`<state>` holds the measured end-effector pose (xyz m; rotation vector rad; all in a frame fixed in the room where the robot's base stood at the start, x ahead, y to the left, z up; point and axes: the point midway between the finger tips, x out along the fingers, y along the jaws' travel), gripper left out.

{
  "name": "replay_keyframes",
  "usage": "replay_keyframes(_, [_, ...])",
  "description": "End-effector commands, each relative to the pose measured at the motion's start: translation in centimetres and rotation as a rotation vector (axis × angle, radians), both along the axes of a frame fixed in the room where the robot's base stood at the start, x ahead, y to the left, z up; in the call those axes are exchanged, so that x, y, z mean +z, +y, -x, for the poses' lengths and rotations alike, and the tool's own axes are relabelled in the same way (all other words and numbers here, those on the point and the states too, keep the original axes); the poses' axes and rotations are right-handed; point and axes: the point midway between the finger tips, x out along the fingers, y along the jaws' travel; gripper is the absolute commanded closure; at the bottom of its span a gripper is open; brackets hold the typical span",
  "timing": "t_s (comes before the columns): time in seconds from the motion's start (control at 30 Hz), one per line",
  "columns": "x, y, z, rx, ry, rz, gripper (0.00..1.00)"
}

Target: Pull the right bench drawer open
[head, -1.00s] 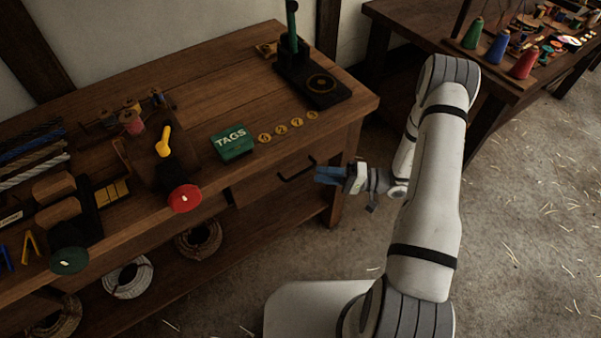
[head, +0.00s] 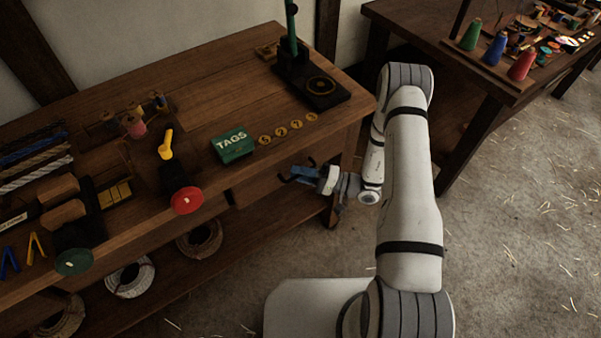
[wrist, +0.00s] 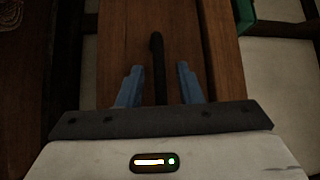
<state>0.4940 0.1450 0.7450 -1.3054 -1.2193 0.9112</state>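The right bench drawer (head: 262,190) is a wooden front under the bench top, and it looks flush with the bench. Its dark bar handle (head: 284,178) shows partly in the head view, behind my gripper (head: 303,174). In the wrist view the handle (wrist: 157,62) runs between the two blue fingers of my gripper (wrist: 158,88). The fingers stand apart, with a gap on each side of the handle. The handle's lower part is hidden behind the gripper body.
The bench top (head: 215,110) holds a green TAGS box (head: 233,143), several round brass tags (head: 281,132) and a black stand (head: 315,88). A red disc (head: 187,200) juts from the bench front, left of the drawer. Floor (head: 500,220) to the right is clear.

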Motion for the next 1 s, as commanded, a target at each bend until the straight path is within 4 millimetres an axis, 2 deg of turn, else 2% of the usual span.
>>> replay_keyframes(0.1, [-0.01, -0.01, 0.00, 0.000, 0.000, 0.000, 0.68])
replay_keyframes(0.5, [-0.01, 0.01, 0.02, 0.001, 0.000, 0.000, 1.00])
replay_keyframes(1.0, [-0.07, -0.04, 0.14, 0.002, 0.001, 0.001, 1.00])
